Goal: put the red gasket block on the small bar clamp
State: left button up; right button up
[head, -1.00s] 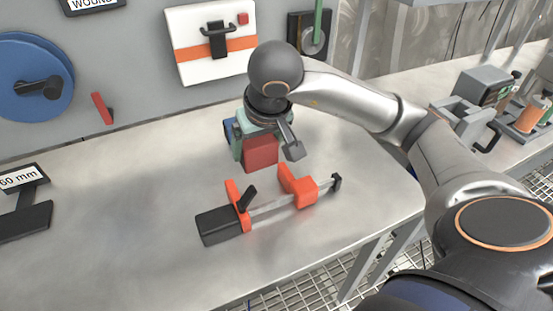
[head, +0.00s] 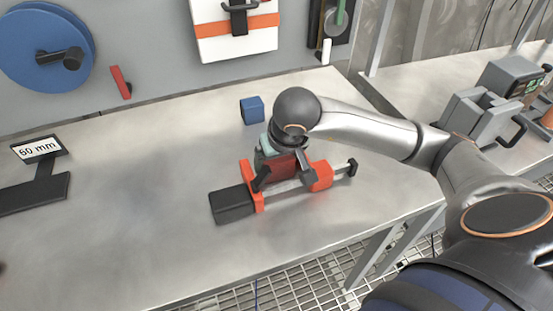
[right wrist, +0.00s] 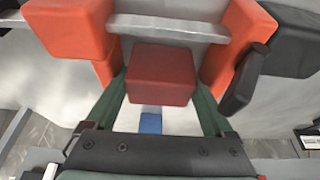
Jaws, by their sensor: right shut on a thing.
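The small bar clamp (head: 322,177) lies on the steel bench, with orange jaws, a grey bar and a black end block (head: 232,205) at the left. My right gripper (head: 277,157) is shut on the dark red gasket block (head: 284,166) and holds it between the two orange jaws, at the bar. In the right wrist view, the red block (right wrist: 161,76) sits between my green fingers, with the grey bar (right wrist: 168,28) beyond it and an orange jaw on each side. I cannot tell whether the block touches the bar. My left gripper is not in view.
A blue block (head: 252,110) stands on the bench behind my right gripper. A "60 mm" sign (head: 38,148) on a black stand is at the left. Grey equipment (head: 484,120) stands at the right. The bench's front left is clear.

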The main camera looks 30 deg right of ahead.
jog(key=shift+f, duration=0.1)
jog(key=shift+f+b, duration=0.25)
jog(key=shift+b, duration=0.2)
jog(key=o, duration=1)
jog(key=shift+s, duration=0.1)
jog(key=shift+o, duration=0.9)
jog(key=shift+f, duration=0.1)
jog(key=shift+r+p, duration=0.6)
jog(key=shift+p, duration=0.05)
jog(key=p+v, duration=0.1)
jog(key=v, duration=1)
jog(key=shift+r, duration=0.35)
jog(key=shift+s, duration=0.1)
